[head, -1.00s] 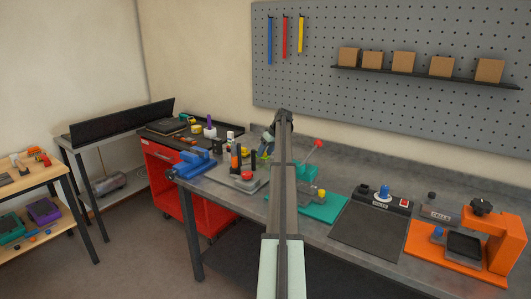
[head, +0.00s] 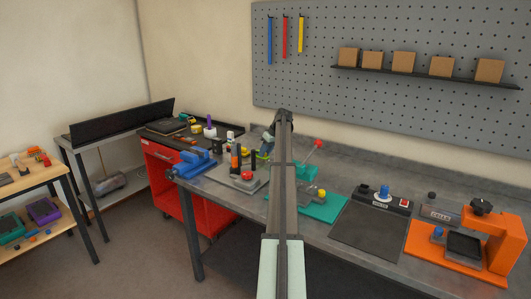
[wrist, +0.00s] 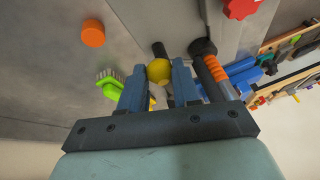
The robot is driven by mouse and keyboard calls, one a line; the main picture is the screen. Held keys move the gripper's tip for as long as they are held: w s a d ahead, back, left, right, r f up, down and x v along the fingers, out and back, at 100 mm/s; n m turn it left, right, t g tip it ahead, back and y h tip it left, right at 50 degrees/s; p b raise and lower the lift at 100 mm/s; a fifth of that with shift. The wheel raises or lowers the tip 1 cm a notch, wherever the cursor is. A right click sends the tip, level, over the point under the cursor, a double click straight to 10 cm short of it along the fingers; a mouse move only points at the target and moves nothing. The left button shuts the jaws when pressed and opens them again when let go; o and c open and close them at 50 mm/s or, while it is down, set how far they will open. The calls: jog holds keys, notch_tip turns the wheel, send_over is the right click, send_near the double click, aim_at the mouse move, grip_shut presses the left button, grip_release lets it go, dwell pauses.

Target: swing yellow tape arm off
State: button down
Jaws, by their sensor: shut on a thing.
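My gripper (wrist: 159,67) is shut on a yellow rounded knob (wrist: 158,71), which sits between the two blue-grey fingertips in the wrist view. It appears to belong to the yellow tape arm. A bit of yellow also shows lower between the fingers; the rest of the tape arm is hidden by the fingers and the gripper body. In the head view my own arm covers much of this spot.
In the wrist view, a dark post with an orange ribbed sleeve (wrist: 216,71) stands close right of the fingers. A green brush (wrist: 110,86) is close left. An orange cylinder (wrist: 92,33) and a red knob (wrist: 241,7) lie farther off. Grey bench is clear at left.

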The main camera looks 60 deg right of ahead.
jog(key=shift+w+a+m+h, duration=0.25)
jog(key=shift+a+m+h, duration=0.45)
jog(key=shift+m, duration=0.65)
jog(key=shift+w+a+m+h, duration=0.4)
jog(key=shift+a+m, duration=0.45)
jog(key=shift+m, duration=0.55)
jog(key=shift+w+a+m+h, duration=0.15)
jog(key=shift+a+m+h, duration=0.55)
jog(key=shift+m, duration=0.65)
jog(key=shift+a, duration=0.1)
jog(key=c, duration=0.8)
grip_release()
jog(key=v, duration=1.4)
jog(key=shift+w, duration=0.25)
